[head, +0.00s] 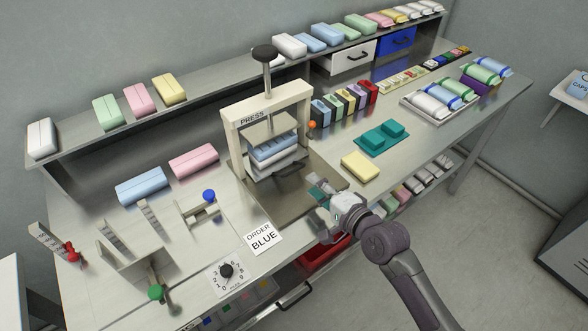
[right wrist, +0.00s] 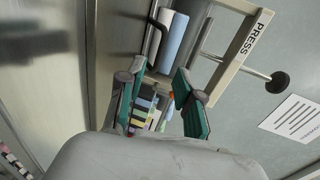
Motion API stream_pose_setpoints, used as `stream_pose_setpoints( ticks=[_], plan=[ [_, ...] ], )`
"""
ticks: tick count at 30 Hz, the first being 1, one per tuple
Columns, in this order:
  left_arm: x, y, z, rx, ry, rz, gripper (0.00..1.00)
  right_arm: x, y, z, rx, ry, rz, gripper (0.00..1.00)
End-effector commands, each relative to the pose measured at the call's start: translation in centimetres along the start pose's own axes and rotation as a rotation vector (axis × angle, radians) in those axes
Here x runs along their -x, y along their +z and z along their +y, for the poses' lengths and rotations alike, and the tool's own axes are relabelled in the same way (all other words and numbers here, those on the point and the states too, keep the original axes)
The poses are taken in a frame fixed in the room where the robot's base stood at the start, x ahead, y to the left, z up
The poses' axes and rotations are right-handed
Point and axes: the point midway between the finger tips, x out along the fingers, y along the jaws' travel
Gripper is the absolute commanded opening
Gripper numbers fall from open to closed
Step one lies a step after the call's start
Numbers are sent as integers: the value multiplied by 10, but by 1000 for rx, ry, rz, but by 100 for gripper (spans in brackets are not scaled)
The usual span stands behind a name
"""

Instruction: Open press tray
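The press (head: 230,117) is a cream frame with a dark top knob, standing on a metal base plate. In it sits a stack of blue and white packs (head: 272,152) on the press tray, which is largely hidden. A dark handle (head: 290,170) sticks out at the tray's front. In the right wrist view, the handle (right wrist: 154,42) shows as a dark bent bar beside the packs (right wrist: 172,38). My right gripper (head: 318,190) is in front of the press, to the right of the handle. Its teal fingers (right wrist: 158,100) are apart with nothing between them. My left gripper is out of view.
A yellow block (head: 360,167) and a teal tray (head: 372,144) lie right of the press. An ORDER BLUE card (head: 264,238) and a dial (head: 226,271) lie front left. Colored boxes (head: 343,103) stand behind right. A red bin (head: 325,254) is below the table edge.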

Motion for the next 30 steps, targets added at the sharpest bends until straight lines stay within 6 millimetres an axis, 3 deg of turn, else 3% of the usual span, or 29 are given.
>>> stream_pose_setpoints(
  ticks=[6, 12, 18, 26, 30],
  plan=[
    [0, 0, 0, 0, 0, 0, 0, -49, 0, -1, 2, -1, 0, 35],
    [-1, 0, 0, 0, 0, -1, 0, -79, 0, 0, 3, 1, -1, 35],
    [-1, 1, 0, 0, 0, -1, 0, -91, 0, 0, 3, 0, 0, 35],
    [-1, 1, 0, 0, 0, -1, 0, -92, 0, 0, 3, 1, 0, 35],
    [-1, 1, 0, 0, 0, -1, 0, -92, 0, 0, 3, 1, 0, 13]
  ],
)
